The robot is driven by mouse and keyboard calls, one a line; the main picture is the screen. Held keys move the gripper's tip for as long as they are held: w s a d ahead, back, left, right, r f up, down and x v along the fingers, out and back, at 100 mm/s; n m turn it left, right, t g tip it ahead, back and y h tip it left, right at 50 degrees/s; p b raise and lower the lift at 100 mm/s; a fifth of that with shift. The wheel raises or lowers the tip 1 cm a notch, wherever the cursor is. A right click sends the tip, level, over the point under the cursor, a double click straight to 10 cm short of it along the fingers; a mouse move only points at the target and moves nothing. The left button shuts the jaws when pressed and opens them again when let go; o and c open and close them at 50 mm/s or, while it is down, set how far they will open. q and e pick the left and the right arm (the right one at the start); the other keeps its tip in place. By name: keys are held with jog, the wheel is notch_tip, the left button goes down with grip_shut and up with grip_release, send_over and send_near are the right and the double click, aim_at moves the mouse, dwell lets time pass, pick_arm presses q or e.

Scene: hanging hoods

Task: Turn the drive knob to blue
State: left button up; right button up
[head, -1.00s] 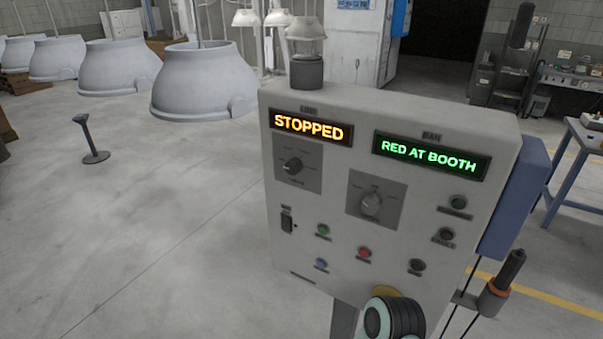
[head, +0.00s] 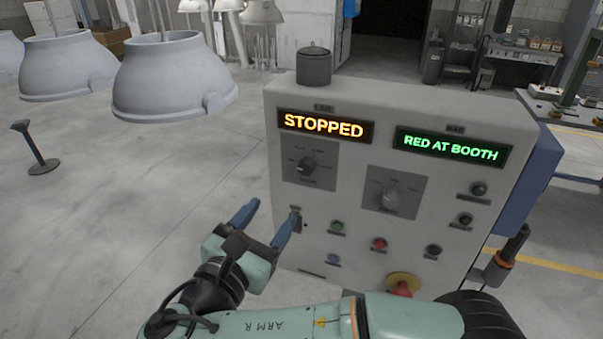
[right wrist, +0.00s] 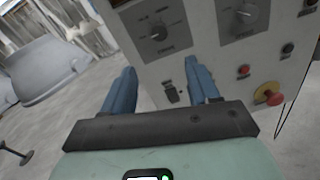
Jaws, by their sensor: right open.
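The control panel (head: 350,225) has two knobs on square grey plates. The dark left knob (head: 306,163) also shows in the right wrist view (right wrist: 158,31). The paler right knob (head: 391,197) also shows there (right wrist: 243,17). My right gripper (head: 277,207) is open and empty, with blue fingers. It is below and left of the left knob, near the small switch (head: 294,222). In the right wrist view its fingers (right wrist: 160,68) point at the panel, apart from both knobs.
The displays read STOPPED (head: 325,126) and RED AT BOOTH (head: 450,148). Several push buttons sit below the knobs, with a red mushroom button (head: 402,285) on yellow low down. Large grey hoods (head: 172,80) hang at left. The floor left of the panel is mostly clear.

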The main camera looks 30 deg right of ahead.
aim_at(304, 171)
pick_arm(q)
jog(key=shift+w+r+p, duration=0.75)
jog(key=shift+w+r, duration=0.15)
jog(key=shift+r, duration=0.1)
pick_arm(e)
jog(key=x, duration=1.3)
jog(key=shift+w, duration=0.1)
jog(key=c, duration=1)
